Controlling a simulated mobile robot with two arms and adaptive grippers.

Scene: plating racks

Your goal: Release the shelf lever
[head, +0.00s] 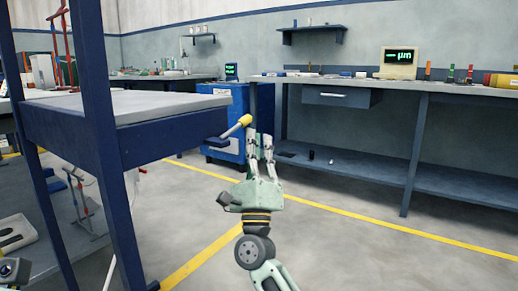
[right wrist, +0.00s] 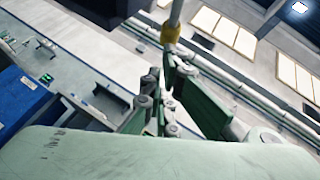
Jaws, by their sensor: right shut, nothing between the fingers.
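The shelf lever is a grey shaft with a yellow knob (head: 244,119), slanting up and right from a dark blue bracket at the corner of the blue-framed shelf (head: 160,104). My right gripper (head: 259,138) is upright, just right of the knob in the head view. Its fingers are shut with nothing between them. In the right wrist view, the yellow knob (right wrist: 170,34) and its shaft show just past the fingertips (right wrist: 166,78). I cannot tell whether a finger touches the knob. My left gripper is not clearly in view.
A blue cabinet (head: 223,118) stands behind the lever. A long workbench (head: 380,85) with a drawer and low shelf runs along the back right. A blue post (head: 108,150) of the rack stands at left. The floor at right is clear, with yellow lines.

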